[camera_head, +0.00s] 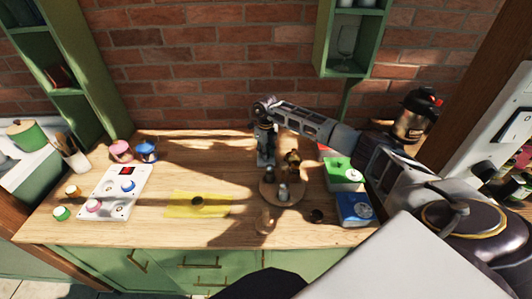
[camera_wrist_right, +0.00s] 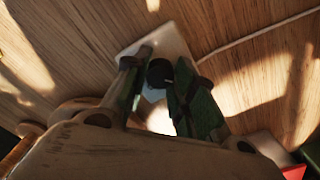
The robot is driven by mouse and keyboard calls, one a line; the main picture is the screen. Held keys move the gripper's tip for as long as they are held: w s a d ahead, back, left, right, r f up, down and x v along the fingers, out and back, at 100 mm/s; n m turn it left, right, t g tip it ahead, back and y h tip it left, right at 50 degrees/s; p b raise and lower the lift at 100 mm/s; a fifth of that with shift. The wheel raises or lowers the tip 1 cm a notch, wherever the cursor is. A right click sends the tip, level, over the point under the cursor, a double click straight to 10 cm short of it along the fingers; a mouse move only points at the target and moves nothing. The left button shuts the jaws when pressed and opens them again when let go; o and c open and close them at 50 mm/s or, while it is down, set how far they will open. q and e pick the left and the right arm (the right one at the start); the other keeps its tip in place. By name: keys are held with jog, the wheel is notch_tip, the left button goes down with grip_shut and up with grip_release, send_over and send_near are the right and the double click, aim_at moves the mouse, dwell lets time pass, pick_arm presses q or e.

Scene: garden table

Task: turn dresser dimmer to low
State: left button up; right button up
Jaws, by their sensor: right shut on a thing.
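The dimmer is a pale plate (camera_wrist_right: 168,42) with a round black knob (camera_wrist_right: 159,73) in the right wrist view. In the head view the pale plate (camera_head: 264,160) lies at the back middle of the wooden top, and its knob is hidden by my gripper. My right gripper (camera_head: 266,148) points down over the plate. In the right wrist view its two fingers (camera_wrist_right: 161,88) stand either side of the knob, shut on it. The knob's setting cannot be read. My left gripper is not in view.
A round wooden tray (camera_head: 268,196) with small items stands close in front of the dimmer. A green box (camera_head: 342,170) and a blue box (camera_head: 353,212) are to the right. A white panel with knobs (camera_head: 115,206) and a yellow sheet (camera_head: 180,212) lie left. A thin cord (camera_wrist_right: 262,34) leaves the plate.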

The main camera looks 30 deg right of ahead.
jog(key=o, duration=1.1)
jog(key=shift+c, duration=0.2)
notch_tip(320, 180, up, 12)
jog(key=shift+f, duration=0.1)
dwell(0.7)
